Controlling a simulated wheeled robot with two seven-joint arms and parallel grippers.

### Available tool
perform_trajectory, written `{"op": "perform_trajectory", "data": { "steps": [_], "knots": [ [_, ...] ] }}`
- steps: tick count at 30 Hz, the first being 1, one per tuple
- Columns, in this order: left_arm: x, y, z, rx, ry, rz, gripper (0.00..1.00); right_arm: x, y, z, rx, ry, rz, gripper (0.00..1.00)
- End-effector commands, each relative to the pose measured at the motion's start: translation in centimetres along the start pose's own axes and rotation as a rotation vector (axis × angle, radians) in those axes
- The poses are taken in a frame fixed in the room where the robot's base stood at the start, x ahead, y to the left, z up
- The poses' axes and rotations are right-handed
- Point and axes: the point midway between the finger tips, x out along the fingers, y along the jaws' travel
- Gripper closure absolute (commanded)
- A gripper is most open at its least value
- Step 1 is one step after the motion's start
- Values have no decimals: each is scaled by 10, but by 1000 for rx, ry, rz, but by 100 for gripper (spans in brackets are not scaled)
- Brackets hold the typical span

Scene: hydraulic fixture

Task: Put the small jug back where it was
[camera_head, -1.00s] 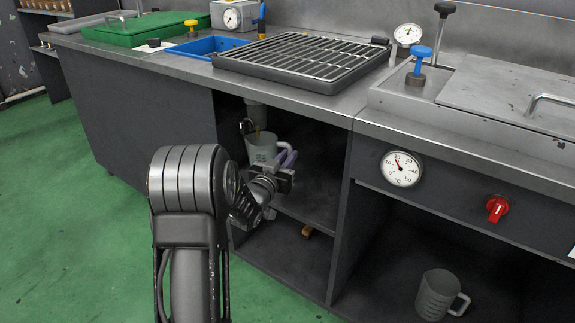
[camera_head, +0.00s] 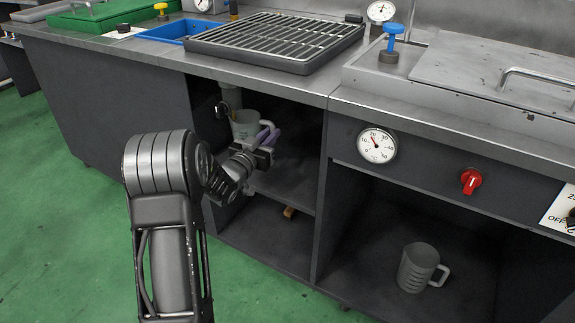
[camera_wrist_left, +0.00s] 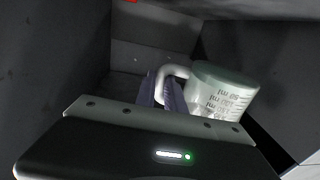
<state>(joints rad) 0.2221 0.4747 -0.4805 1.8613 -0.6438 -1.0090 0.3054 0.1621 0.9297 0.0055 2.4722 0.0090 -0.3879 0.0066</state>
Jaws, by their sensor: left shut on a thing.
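The small jug (camera_head: 245,123), pale with printed ml marks, is in the open cabinet bay under the counter, above the middle shelf (camera_head: 285,189). My left gripper (camera_head: 267,139) reaches into the bay from the left and is shut at the jug's handle. My right gripper is not in view.
A pipe (camera_head: 229,97) hangs from the counter's underside beside the jug. A divider (camera_head: 322,210) separates this bay from the right one, where a grey jug (camera_head: 418,267) stands on the floor. A small brown thing (camera_head: 289,212) lies under the shelf. The grate (camera_head: 275,42) lies above.

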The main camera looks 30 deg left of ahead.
Motion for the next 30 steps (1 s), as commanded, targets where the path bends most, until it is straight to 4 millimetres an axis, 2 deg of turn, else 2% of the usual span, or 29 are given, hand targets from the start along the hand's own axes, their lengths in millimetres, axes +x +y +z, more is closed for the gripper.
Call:
{"op": "perform_trajectory", "data": {
  "steps": [6, 15, 26, 30],
  "knots": [
    [22, -18, 12, -2, 3, 158, 100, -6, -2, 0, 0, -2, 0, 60],
    [20, -57, 24, -4, -8, 272, 100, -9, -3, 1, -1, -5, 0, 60],
    [19, -60, 25, -3, -11, 283, 100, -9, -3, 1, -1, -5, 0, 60],
    [19, -55, 25, -4, -10, 283, 100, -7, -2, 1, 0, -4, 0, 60]
  ]
}}
